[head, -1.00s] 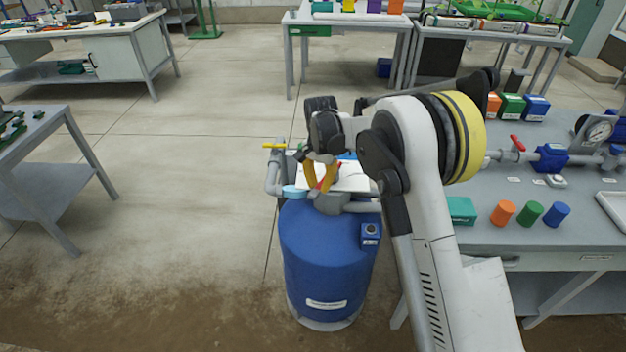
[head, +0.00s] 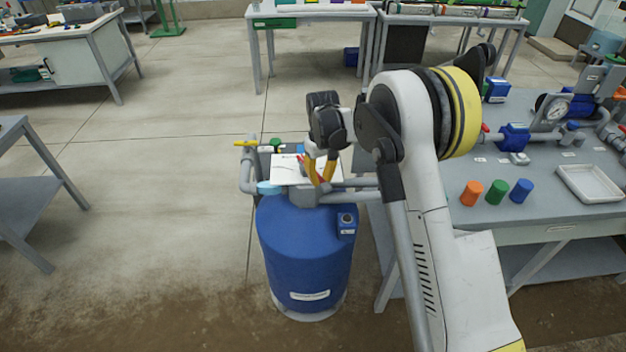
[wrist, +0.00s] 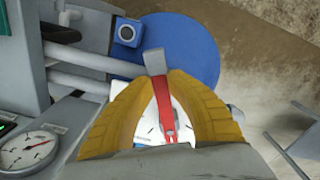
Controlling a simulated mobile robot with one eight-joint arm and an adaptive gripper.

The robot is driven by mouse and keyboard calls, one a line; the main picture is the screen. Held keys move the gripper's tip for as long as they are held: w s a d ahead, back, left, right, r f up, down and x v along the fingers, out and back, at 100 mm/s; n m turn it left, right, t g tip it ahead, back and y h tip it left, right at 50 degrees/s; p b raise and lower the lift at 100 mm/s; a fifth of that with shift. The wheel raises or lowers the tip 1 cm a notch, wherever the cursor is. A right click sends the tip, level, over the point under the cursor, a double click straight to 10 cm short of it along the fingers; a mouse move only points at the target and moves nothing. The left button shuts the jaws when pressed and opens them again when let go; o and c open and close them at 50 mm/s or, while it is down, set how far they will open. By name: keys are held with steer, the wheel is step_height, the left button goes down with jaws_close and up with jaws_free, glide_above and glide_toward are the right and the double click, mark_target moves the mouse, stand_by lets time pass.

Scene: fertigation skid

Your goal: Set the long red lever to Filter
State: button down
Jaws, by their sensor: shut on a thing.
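The long red lever (wrist: 163,108) shows in the wrist view between my two yellow fingers, over a white dial plate (wrist: 145,128) with dark tick marks. My gripper (wrist: 157,80) is shut on the lever near its outer end, next to a grey block (wrist: 154,61). In the head view my gripper (head: 319,182) points down at the pipework on top of the blue drum (head: 305,245). The lever is mostly hidden there by the fingers. The plate's lettering is not readable, so I cannot tell which position the lever points to.
A small yellow-handled valve (head: 246,143) stands left of the plate. Grey pipes run beside the drum. The floor left of the drum is clear.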

steer(key=shift+w+d+n+p, duration=0.15)
steer(key=shift+w+d+n, duration=0.6)
steer(key=shift+n, duration=0.6)
steer(key=shift+w+d+n+p, duration=0.1)
steer(key=shift+w+d+n, duration=0.7)
steer(key=shift+n, duration=0.6)
steer(key=shift+w+d+n+p, duration=0.15)
steer(key=shift+w+d+n, duration=0.6)
steer(key=shift+n, duration=0.6)
steer(key=c, duration=1.3)
jaws_free()
steer(key=shift+w, duration=0.1)
step_height(320, 180, up, 12)
